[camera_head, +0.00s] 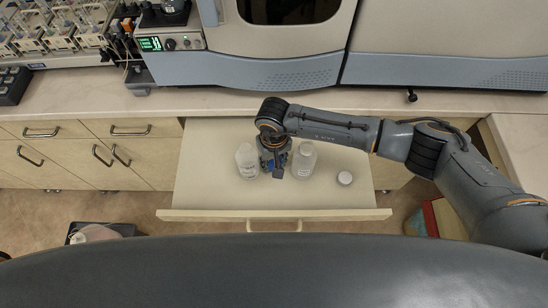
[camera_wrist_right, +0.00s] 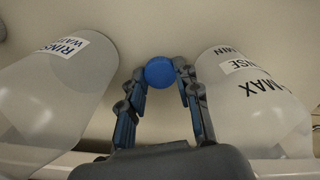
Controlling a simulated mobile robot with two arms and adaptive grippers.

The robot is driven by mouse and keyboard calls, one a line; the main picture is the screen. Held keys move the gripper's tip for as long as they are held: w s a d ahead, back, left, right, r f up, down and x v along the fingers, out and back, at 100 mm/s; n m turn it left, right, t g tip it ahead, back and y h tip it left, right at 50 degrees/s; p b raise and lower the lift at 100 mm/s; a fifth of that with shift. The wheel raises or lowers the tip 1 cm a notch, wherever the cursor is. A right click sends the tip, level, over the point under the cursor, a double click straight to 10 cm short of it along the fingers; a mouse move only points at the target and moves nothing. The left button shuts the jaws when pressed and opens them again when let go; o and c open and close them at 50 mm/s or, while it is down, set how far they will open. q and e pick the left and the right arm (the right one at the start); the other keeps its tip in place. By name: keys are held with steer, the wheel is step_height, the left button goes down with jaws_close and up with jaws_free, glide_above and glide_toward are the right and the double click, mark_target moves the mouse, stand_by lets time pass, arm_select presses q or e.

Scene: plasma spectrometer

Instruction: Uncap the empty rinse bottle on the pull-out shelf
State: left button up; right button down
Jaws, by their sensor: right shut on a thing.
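My right gripper (camera_head: 275,168) points down between two whitish bottles on the pull-out shelf (camera_head: 215,193). In the wrist view, the fingertips of my right gripper (camera_wrist_right: 161,74) are shut on a round blue cap (camera_wrist_right: 159,72); no bottle shows under it. The left bottle (camera_head: 246,160) and the right bottle (camera_head: 304,161) stand on either side of the gripper. In the wrist view, a translucent bottle labelled RINSE WATER (camera_wrist_right: 58,88) is at left and another labelled RINSE with MAX and MIN marks (camera_wrist_right: 247,100) is at right. I cannot tell which is empty. My left gripper is not in view.
The counter (camera_head: 230,103) with a large grey instrument (camera_head: 270,65) is behind. The shelf's front and far-left areas are clear. A bin (camera_head: 95,233) stands on the floor at left.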

steer(key=shift+f+b, duration=0.25)
steer(key=shift+b, duration=0.1)
steer(key=c, duration=1.2)
jaws_free()
steer(key=shift+r, duration=0.1)
steer(key=shift+r+p, duration=0.3)
steer(key=shift+p, duration=0.05)
step_height(320, 180, up, 12)
steer(key=b, duration=0.4)
steer(key=shift+f, duration=0.15)
